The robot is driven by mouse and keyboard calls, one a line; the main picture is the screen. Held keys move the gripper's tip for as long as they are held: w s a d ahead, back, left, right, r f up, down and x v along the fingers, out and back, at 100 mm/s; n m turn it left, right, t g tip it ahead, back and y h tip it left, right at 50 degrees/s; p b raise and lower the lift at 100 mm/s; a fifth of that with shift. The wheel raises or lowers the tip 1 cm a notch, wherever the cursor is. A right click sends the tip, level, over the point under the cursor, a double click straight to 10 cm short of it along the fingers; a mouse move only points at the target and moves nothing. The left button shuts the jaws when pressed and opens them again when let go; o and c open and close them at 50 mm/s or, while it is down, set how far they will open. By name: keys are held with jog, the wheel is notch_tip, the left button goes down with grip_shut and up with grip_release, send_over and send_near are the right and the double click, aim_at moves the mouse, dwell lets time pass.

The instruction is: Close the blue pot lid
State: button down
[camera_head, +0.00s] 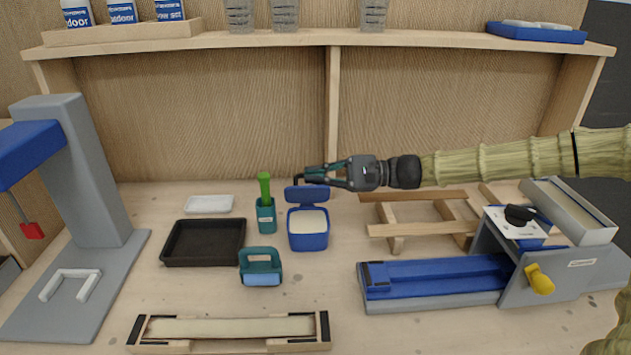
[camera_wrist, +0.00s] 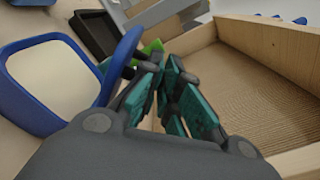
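The blue pot (camera_head: 308,241) stands upright on the table, with a pale surface inside its rim. Its blue lid (camera_head: 307,194) is raised at the back edge, so the pot is open. My gripper (camera_head: 303,174) reaches in from the right, just behind and above the lid. In the wrist view the pot (camera_wrist: 38,118) is at the left, and the lid (camera_wrist: 122,66) stands beside the left finger. The fingers of my gripper (camera_wrist: 160,60) come together near the tips, with nothing seen between them. Whether a fingertip touches the lid cannot be told.
A green-handled brush in a teal holder (camera_head: 266,215) stands just left of the pot. A black tray (camera_head: 204,242) and a teal-handled block (camera_head: 261,267) are nearby. A wooden frame (camera_head: 420,228) lies to the right. A shelf (camera_head: 330,38) runs above and behind.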

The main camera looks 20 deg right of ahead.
jog(key=shift+s+a+f+n+b, duration=0.1)
jog(key=shift+s+n+b, duration=0.2)
jog(key=shift+s+n, duration=0.15)
jog(key=shift+s+a+f+n+b, duration=0.1)
jog(key=shift+s+n+b, duration=0.2)
jog(key=shift+n, duration=0.25)
jog(key=shift+s+a+f, duration=0.1)
jog(key=shift+s+f, duration=0.05)
jog(key=shift+s, duration=0.2)
jog(key=shift+s+a+f+b, duration=0.1)
jog(key=shift+s+b, duration=0.05)
jog(key=shift+b, duration=0.15)
